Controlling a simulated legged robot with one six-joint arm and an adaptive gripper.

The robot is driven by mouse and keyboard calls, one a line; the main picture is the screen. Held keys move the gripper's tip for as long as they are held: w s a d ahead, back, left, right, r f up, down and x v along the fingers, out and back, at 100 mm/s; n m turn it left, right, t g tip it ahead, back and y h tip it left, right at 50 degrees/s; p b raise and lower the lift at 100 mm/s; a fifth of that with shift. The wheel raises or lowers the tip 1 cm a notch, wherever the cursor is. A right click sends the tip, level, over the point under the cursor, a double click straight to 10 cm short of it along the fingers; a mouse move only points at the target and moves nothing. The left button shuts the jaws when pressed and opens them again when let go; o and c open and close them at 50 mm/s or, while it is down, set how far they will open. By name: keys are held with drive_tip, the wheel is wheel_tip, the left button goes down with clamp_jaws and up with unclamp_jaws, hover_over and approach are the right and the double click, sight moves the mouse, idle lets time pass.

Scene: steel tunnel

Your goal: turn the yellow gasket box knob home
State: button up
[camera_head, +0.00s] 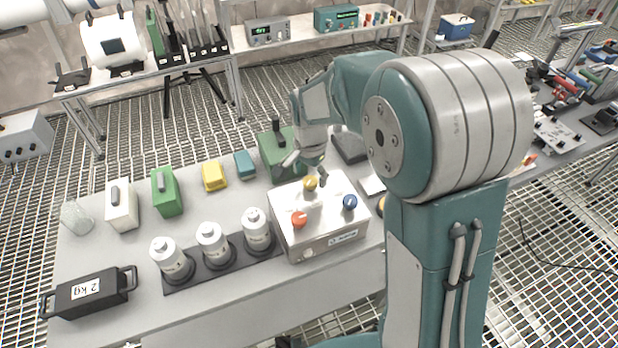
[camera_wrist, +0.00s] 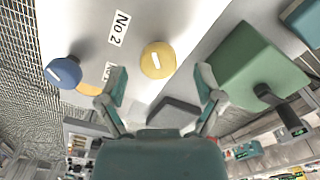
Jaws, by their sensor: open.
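The gasket box (camera_head: 325,242) is a silver box on the bench in the head view, with a yellow knob (camera_head: 310,182), an orange-red knob (camera_head: 299,219) and a blue knob (camera_head: 349,202) on top. My gripper (camera_head: 307,169) is just above and behind the yellow knob. In the wrist view the yellow knob (camera_wrist: 158,60), with a short white mark, shows between and beyond the spread fingers of my gripper (camera_wrist: 162,77). The fingers are open, empty and appear apart from the knob. The blue knob (camera_wrist: 63,71) and a "No 2" label (camera_wrist: 119,28) lie to the left.
A green case (camera_wrist: 255,60) with a dark handle stands close to the right finger in the wrist view. In the head view, several white cylinders on a dark base (camera_head: 206,277) stand left of the box. A black 2 kg weight (camera_head: 90,292) is at the front left.

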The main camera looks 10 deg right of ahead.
sight(309, 180)
wheel_tip(309, 180, up, 10)
drive_tip(key=shift+a+r, duration=0.15)
drive_tip(key=shift+r, duration=0.1)
idle(4.2)
drive_tip(key=s+d+r+n+t, duration=0.2)
drive_tip(key=s+d+n, duration=0.2)
drive_tip(key=s, duration=0.7)
drive_tip(key=s+d+r+n+t, duration=0.3)
drive_tip(key=s+d+n, duration=0.1)
drive_tip(key=s, duration=0.6)
drive_tip(key=shift+s+d+n+t, duration=0.25)
drive_tip(key=shift+s+n+t, duration=0.05)
drive_tip(key=shift+s+n, duration=0.1)
drive_tip(key=shift+r, duration=0.1)
idle(0.5)
